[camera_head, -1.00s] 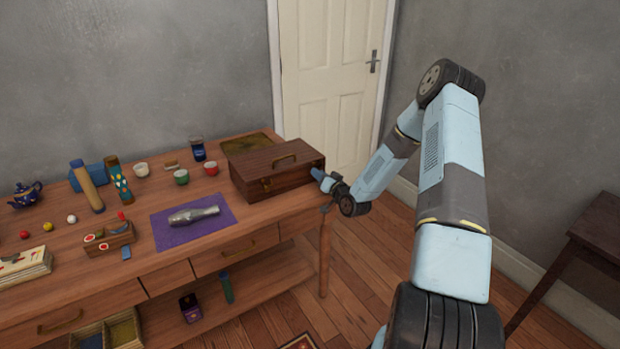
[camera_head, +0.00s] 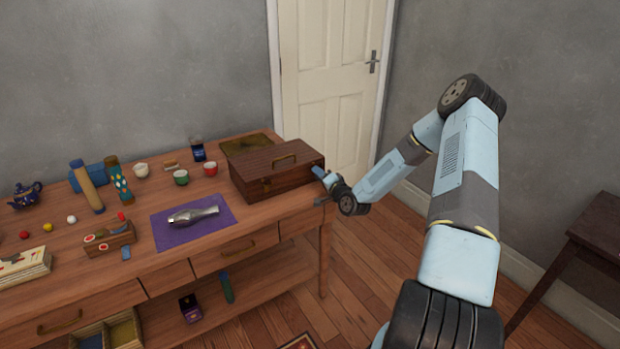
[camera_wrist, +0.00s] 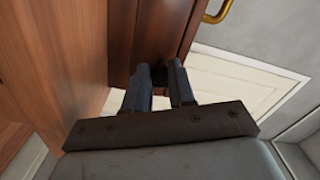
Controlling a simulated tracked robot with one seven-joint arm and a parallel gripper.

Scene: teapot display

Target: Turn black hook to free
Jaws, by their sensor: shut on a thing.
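The dark wooden box (camera_head: 285,182) stands at the right end of the long table, with its lid down and a handle on top. My gripper (camera_head: 318,173) is at the box's right side, low near the table edge. In the wrist view my gripper (camera_wrist: 160,73) has its two fingers close together against the box's side (camera_wrist: 147,32). A small black piece, apparently the black hook (camera_wrist: 161,75), shows between the fingertips, and they are shut on it. Most of it is hidden by the fingers, so I cannot tell how it is turned.
A brass handle (camera_wrist: 219,10) shows at the top of the wrist view. A purple cloth (camera_head: 162,234) with a silver object lies left of the box. Cups, a blue teapot (camera_head: 25,195) and small items fill the table's left. Open floor lies right of the table.

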